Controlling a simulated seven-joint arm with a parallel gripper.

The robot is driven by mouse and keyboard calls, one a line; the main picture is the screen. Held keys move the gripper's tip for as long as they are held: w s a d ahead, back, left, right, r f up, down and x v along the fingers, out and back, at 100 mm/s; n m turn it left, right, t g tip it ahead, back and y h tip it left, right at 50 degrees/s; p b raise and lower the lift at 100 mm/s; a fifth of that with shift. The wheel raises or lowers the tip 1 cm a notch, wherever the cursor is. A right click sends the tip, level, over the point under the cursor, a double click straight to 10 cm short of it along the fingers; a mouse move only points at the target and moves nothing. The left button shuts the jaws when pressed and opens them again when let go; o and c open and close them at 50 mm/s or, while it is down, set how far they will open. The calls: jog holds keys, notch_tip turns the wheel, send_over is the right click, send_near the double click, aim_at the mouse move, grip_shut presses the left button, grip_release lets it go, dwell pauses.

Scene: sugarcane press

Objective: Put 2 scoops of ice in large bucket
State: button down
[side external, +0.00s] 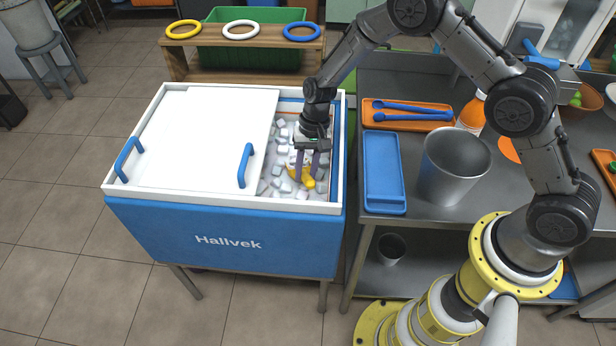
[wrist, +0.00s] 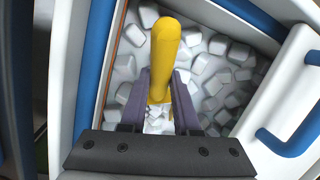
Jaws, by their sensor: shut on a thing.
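My gripper (side external: 306,163) is down inside the open right part of the ice chest (side external: 225,240). Its fingers are shut on the yellow handle of a scoop (side external: 306,179). In the wrist view the yellow handle (wrist: 164,58) stands between the two purple-grey fingers (wrist: 160,95). The scoop's head is mostly hidden below the fingers, with some ice showing there. White ice cubes (wrist: 215,70) lie around it in the chest. The large grey metal bucket (side external: 452,168) stands upright on the steel table to the right; no ice is visible in it.
The white lid (side external: 200,135) with blue handles covers the chest's left part. A blue tray (side external: 383,170) lies between chest and bucket. An orange tray (side external: 408,116) with blue utensils sits behind. A wooden shelf (side external: 245,42) with three rings stands behind the chest. A smaller bucket (side external: 391,248) is on the lower shelf.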

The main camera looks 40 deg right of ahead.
jog(key=shift+w+d, duration=0.35)
jog(key=shift+w, duration=0.35)
jog(key=s+a+r+t+h, duration=0.1)
jog(key=s+r+t, duration=0.1)
jog(key=r, duration=0.6)
jog(key=s+a+r+t, duration=0.1)
jog(key=s+r+t, duration=0.1)
jog(key=r, duration=0.7)
jog(key=shift+s+a+h, duration=0.3)
jog(key=shift+s+h, duration=0.1)
jog(key=shift+s, duration=0.3)
jog(key=c, duration=1.3)
grip_release()
grip_shut()
